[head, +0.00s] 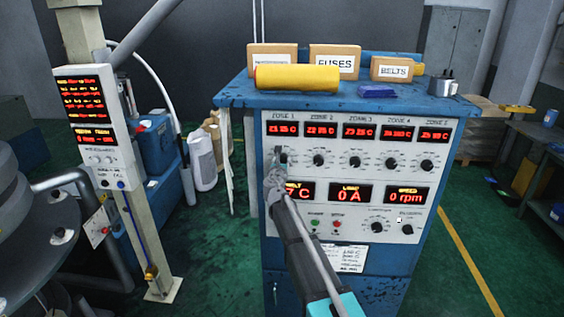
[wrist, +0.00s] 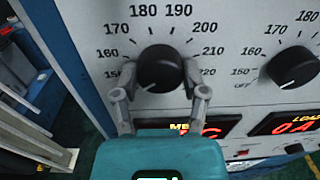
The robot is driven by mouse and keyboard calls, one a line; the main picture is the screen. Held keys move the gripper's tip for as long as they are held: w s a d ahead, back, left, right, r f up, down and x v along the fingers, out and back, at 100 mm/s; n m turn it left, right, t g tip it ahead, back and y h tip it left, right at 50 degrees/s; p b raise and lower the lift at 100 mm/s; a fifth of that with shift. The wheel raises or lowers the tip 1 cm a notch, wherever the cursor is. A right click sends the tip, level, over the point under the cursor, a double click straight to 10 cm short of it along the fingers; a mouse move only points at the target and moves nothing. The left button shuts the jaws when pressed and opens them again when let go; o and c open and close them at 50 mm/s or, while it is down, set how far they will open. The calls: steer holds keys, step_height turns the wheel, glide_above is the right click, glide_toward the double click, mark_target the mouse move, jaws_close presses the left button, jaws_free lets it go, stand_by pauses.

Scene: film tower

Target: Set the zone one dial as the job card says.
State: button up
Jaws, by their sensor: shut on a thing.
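The zone one dial (wrist: 160,68) is a round black knob on the grey panel, ringed by numbers from about 150 up to 220. My gripper (wrist: 160,75) is shut on it in the wrist view, one finger on its left side and one on its right. In the head view my gripper (head: 280,158) covers most of this dial, below the zone 1 display (head: 283,129). A white card (head: 343,257) with handwritten lines is on the cabinet's lower front; its text is too small to read.
The zone two dial (wrist: 293,65) sits close to the right of my gripper. More zone dials continue along the panel (head: 428,190). Lower displays read 0 A and 0 rpm. Boxes, a yellow roll (head: 297,78) and a mug (head: 443,86) stand on the blue cabinet (head: 239,92).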

steer(key=m, duration=1)
steer(key=shift+p, duration=0.3)
stand_by(0.4)
steer(key=o, duration=1.2)
steer(key=shift+c, duration=0.2)
steer(key=shift+n, duration=0.3)
